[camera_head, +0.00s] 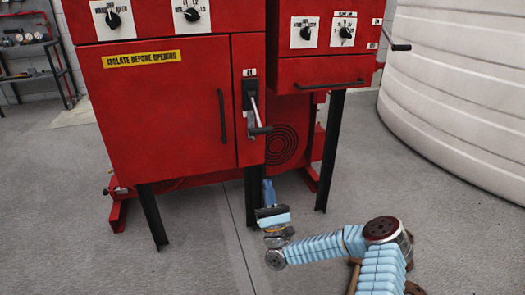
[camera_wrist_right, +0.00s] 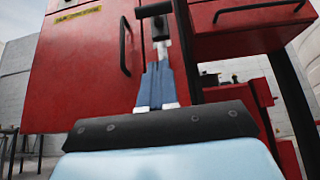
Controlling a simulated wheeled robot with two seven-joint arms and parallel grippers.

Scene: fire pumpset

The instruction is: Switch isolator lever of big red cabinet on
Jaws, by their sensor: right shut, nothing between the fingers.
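The big red cabinet (camera_head: 170,110) stands on dark legs at the left of the head view, and it also shows in the right wrist view (camera_wrist_right: 75,70). Its isolator lever (camera_head: 256,112) is on the narrow right-hand panel. The silver shaft slants down from a black plate to a black sideways grip. In the right wrist view, the lever's black grip (camera_wrist_right: 153,10) is at the top, beyond the fingertips. My right gripper (camera_head: 268,185) is shut and empty, pointing up below the lever, with no contact visible. Its blue fingers (camera_wrist_right: 156,75) are together in the wrist view. My left gripper is out of view.
A smaller red cabinet (camera_head: 318,72) with a dark horizontal handle (camera_head: 331,85) stands close on the right. A vertical door handle (camera_head: 222,115) juts out left of the lever. A large white tank (camera_head: 460,90) is at the far right. The floor in front is clear.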

